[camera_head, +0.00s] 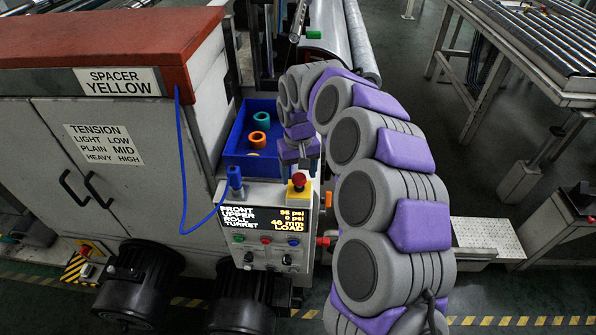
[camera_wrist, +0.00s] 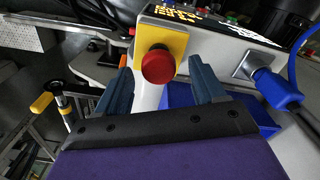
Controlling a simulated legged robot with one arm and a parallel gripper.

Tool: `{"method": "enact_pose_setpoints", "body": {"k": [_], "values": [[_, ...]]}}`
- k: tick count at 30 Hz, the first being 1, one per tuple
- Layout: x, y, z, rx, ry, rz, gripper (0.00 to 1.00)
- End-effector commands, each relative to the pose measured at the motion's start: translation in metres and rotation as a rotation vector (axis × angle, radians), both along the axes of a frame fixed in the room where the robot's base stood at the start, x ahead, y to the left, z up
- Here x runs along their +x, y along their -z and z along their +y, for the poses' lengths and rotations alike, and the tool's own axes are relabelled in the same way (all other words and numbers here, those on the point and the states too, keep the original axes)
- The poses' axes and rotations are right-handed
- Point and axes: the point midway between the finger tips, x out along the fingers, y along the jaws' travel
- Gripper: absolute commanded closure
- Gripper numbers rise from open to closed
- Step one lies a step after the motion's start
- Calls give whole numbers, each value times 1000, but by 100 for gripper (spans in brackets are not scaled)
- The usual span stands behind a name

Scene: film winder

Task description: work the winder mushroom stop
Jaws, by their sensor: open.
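The mushroom stop (camera_head: 299,181) is a red round button on a yellow base, on top of the winder's control panel (camera_head: 246,261). In the wrist view the red mushroom stop (camera_wrist: 158,67) stands upright on its yellow plate, just beyond and between my fingertips. My gripper (camera_wrist: 160,88) is open, with its two dark blue fingers apart on either side of the button's line. Nothing is held. In the head view my gripper (camera_head: 299,160) hangs just above the panel, close over the stop. Whether a finger touches the button cannot be told.
A blue bin (camera_head: 232,160) with orange and teal rings sits behind the panel. A blue connector (camera_head: 235,178) with a blue cable stands left of the stop. The display and several small buttons fill the panel front. A large grey cabinet (camera_head: 120,190) stands at left.

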Motion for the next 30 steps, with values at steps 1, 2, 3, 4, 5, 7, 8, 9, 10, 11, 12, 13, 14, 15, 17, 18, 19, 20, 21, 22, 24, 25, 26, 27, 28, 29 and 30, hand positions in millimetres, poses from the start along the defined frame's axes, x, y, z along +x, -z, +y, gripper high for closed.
{"method": "enact_pose_setpoints", "body": {"k": [1,2,3,4,5,7,8,9,10,11,12,13,14,15,17,18,19,20,21,22,24,25,26,27,28,29,30], "values": [[0,0,0,0,0,0,31],[0,0,0,0,0,0,31],[0,0,0,0,0,0,31],[0,-1,0,0,0,0,31],[0,-2,0,0,0,0,31],[1,-6,-1,-1,1,-1,31],[1,-9,-1,0,1,-2,31],[1,-15,0,0,1,-2,31],[1,-19,0,0,1,-2,31],[1,-25,0,0,1,-2,31],[1,-33,-1,0,1,-3,31],[2,-39,-1,0,2,-4,31],[2,-46,-1,1,2,-5,31],[2,-55,0,0,2,-4,31],[1,-68,-1,-2,2,-2,31],[2,-77,0,-1,2,-4,31],[3,-85,0,1,2,-5,31],[3,-91,0,1,2,-6,31],[2,-100,0,0,2,-2,31],[2,-106,0,-2,2,-2,31],[3,-122,1,1,1,-5,31],[3,-128,1,0,2,-4,31],[3,-134,1,-1,2,-3,31],[3,-141,1,-1,1,-1,31],[3,-146,1,0,1,-2,31],[3,-150,1,1,1,-2,31],[3,-155,1,-1,2,-1,31]]}}
